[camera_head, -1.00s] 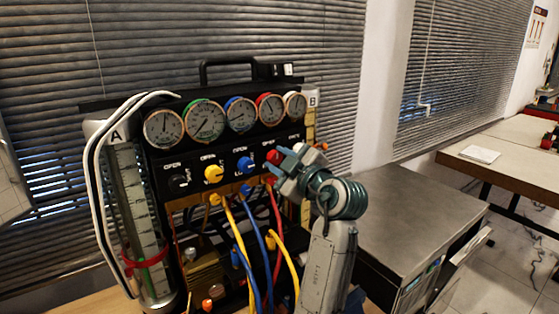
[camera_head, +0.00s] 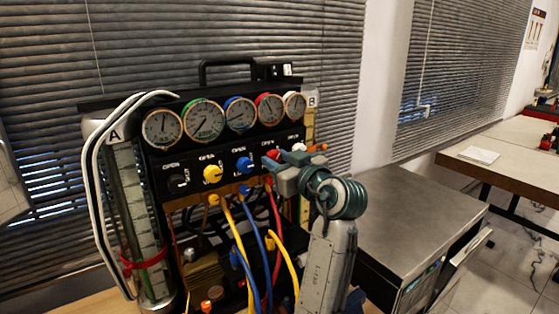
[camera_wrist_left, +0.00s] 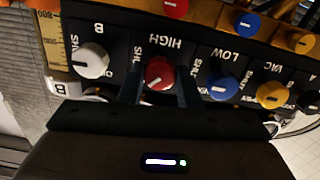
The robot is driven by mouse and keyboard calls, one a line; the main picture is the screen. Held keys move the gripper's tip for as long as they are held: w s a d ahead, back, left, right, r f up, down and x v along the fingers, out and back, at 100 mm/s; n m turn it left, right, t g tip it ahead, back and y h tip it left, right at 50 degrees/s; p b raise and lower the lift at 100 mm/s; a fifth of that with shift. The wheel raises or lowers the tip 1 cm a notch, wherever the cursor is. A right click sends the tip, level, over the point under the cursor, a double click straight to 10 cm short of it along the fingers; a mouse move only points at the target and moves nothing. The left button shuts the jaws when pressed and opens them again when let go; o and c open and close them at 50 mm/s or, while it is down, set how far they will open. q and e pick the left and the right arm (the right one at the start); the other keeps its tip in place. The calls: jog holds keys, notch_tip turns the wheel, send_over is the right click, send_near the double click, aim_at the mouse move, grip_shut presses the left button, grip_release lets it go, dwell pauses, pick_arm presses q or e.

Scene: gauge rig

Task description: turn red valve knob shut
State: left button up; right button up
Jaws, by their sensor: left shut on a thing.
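The red valve knob (camera_head: 272,155) sits near the right end of the black panel, largely covered by my left gripper (camera_head: 279,162) in the head view. In the left wrist view the red knob (camera_wrist_left: 159,73) sits below the upside-down HIGH label, with a short pale mark on its face. My left gripper (camera_wrist_left: 160,90) has one dark finger on each side of this knob and is shut on it. My right gripper is in neither view.
A white knob (camera_wrist_left: 91,60) and a blue knob (camera_wrist_left: 222,86) flank the red one closely. A yellow knob (camera_head: 212,174) is farther left. Yellow, blue and red hoses hang below the panel. Several gauges (camera_head: 204,119) stand above. A grey cabinet (camera_head: 410,215) is at the right.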

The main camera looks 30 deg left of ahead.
pick_arm(q)
jog(key=m, duration=0.1)
jog(key=m+p, duration=0.1)
jog(key=m, duration=0.1)
jog(key=shift+r+m, duration=0.25)
jog(key=shift+m, duration=0.05)
jog(key=m+p, duration=0.2)
jog(key=m, duration=0.1)
jog(key=shift+m, duration=0.3)
jog(key=shift+m+p, duration=0.9)
jog(key=shift+m, duration=0.4)
jog(key=shift+f+m, duration=0.1)
jog(key=shift+m, duration=0.2)
jog(key=o, duration=0.8)
jog(key=shift+o, duration=0.8)
jog(key=shift+w+a+f, duration=0.1)
jog(key=shift+a+f, duration=0.05)
jog(key=shift+a, duration=0.05)
jog(key=shift+d, duration=0.1)
